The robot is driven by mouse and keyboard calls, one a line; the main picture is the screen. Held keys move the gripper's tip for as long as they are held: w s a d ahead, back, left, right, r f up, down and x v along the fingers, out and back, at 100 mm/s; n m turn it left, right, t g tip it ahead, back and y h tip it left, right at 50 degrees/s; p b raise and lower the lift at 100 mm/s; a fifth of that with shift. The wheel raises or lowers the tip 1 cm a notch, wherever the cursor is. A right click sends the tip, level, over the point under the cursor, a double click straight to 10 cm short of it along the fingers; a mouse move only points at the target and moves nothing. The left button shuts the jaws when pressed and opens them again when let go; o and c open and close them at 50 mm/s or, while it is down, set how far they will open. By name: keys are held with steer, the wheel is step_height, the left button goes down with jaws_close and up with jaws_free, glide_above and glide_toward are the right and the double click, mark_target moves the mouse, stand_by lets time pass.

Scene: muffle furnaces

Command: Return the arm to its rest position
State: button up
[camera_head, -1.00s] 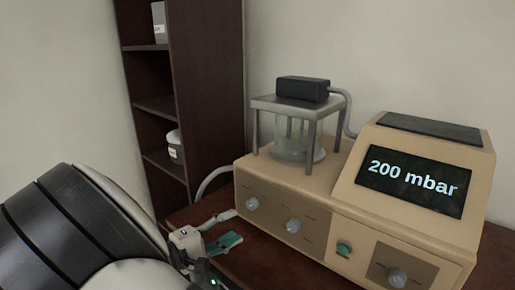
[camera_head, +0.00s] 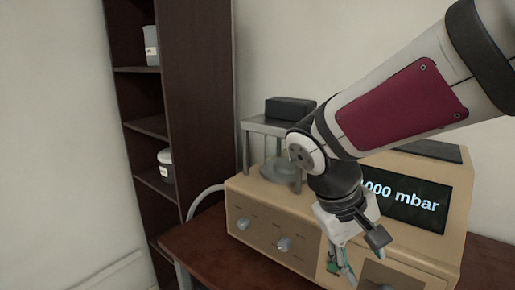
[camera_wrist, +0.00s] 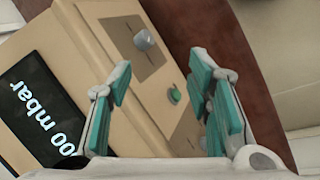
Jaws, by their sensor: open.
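My arm crosses the head view from the upper right, in front of the beige vacuum controller (camera_head: 285,205). My gripper (camera_head: 342,268) hangs at its lower end, pointing down before the controller's front panel. In the wrist view my gripper (camera_wrist: 160,82) has its teal-padded fingers wide apart, with nothing between them but the panel behind. The controller's display (camera_head: 415,205) is partly covered by my arm and reads "000 mbar" as far as it shows. In the wrist view the green button (camera_wrist: 174,96) and a grey knob (camera_wrist: 143,40) show between and beyond the fingers.
A stand with a black box (camera_head: 290,108) on top rises from the controller, partly hidden by my arm. A dark shelf (camera_head: 200,110) with white containers (camera_head: 165,165) stands at the left. The brown table edge (camera_head: 190,245) is in front.

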steer(key=s+r+m+t+y, duration=0.1)
steer(key=s+r+y, duration=0.1)
steer(key=s, duration=0.4)
steer(key=s+d+r+m+t+y+p, duration=0.1)
steer(key=s+r+m+t+y, duration=0.1)
steer(key=s, duration=0.5)
steer(key=shift+s+d+r+y, duration=0.25)
steer(key=shift+d+y, duration=0.05)
steer(key=shift+y, duration=0.2)
